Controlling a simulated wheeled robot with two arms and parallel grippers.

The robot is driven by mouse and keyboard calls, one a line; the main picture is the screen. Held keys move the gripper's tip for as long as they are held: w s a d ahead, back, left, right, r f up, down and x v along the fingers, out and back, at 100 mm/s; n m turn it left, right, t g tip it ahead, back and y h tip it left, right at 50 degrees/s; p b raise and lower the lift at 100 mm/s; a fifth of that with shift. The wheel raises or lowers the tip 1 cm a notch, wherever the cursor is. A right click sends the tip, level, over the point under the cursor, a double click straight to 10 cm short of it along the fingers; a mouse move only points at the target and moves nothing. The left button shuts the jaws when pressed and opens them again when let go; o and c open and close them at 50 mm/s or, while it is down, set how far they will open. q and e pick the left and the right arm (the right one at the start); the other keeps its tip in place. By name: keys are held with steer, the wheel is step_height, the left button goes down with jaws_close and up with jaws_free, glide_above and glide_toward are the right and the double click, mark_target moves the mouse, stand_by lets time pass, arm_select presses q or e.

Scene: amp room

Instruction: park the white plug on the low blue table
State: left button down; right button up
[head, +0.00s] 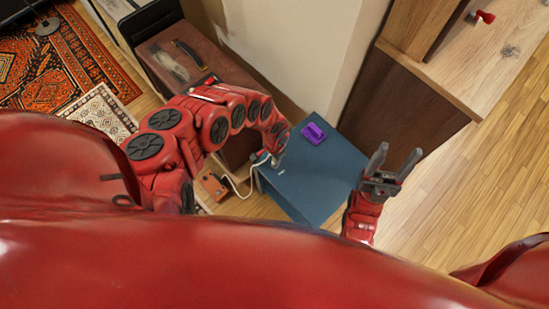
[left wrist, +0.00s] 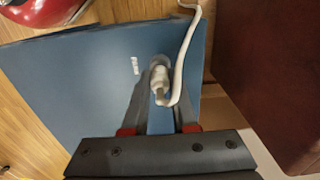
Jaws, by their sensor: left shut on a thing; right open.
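The low blue table (head: 313,188) stands below my arms in the head view. It also fills much of the left wrist view (left wrist: 75,85). My left gripper (left wrist: 158,100) is shut on the white plug (left wrist: 160,78), over the blue top. I cannot tell whether the plug touches the top. A white cable (left wrist: 187,45) runs from the plug past the table's edge. In the head view my left gripper (head: 277,158) is at the table's left side and the plug is hidden. My right gripper (head: 391,172) is open and empty, to the right of the table.
A purple object (head: 313,133) lies at the table's far end. An orange box (head: 213,185) is on the floor to the left, near the cable (head: 236,187). A brown cabinet (head: 190,60) and a wooden unit (head: 405,100) stand behind. Wooden floor is free at right.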

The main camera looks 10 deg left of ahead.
arm_select(q)
steer(key=shift+f+b, duration=0.35)
steer(key=shift+f, duration=0.15)
steer(key=c, duration=0.6)
jaws_free()
steer(key=shift+r, duration=0.1)
step_height(320, 180, up, 6)
steer(key=shift+w+a+f+p, duration=0.1)
steer(key=shift+w+p, duration=0.05)
steer(key=shift+p, duration=0.5)
step_height(320, 180, up, 12)
steer(key=p, duration=0.6)
steer(key=shift+f, duration=0.25)
